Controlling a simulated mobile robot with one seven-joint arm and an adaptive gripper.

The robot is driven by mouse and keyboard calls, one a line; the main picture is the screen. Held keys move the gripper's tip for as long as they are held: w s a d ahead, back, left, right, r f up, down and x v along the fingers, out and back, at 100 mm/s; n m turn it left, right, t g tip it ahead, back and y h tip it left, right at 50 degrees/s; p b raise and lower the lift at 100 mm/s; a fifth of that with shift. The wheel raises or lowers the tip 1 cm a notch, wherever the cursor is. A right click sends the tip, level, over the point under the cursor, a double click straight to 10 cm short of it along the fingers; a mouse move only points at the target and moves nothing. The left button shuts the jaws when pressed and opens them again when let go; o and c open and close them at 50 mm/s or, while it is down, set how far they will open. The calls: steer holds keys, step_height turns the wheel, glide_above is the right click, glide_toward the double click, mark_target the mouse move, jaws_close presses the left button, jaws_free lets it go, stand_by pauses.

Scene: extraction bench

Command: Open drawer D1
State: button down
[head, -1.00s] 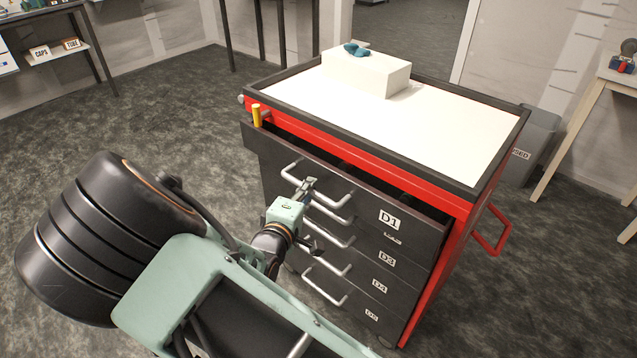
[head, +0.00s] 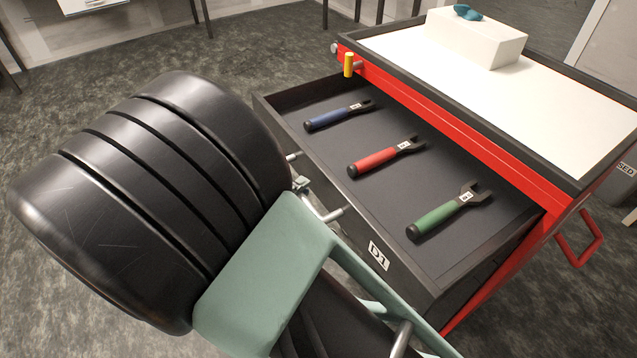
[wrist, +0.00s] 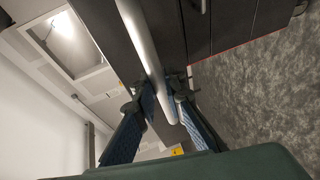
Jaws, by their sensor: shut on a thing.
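Drawer D1 (head: 408,283) stands well out of the red cabinet, its inside open to view. A blue-handled wrench (head: 338,116), a red-handled wrench (head: 386,156) and a green-handled wrench (head: 449,210) lie in it. Its silver handle (head: 326,213) is partly hidden by my arm in the head view. In the wrist view, my gripper (wrist: 160,97) has its two blue-padded fingers on either side of the handle bar (wrist: 143,42), shut on it. In the head view my arm covers most of the gripper.
The red cabinet (head: 470,127) has a white top with a white block (head: 475,38) and a teal object (head: 467,12) on it. A yellow peg (head: 348,65) stands at its front left corner. A red side handle (head: 580,240) sticks out at right. Grey floor is clear at left.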

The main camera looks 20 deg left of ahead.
steer(key=shift+s+a, duration=0.55)
steer(key=shift+s, duration=0.15)
steer(key=c, duration=2)
jaws_free()
steer(key=shift+o, duration=0.2)
steer(key=v, duration=1.2)
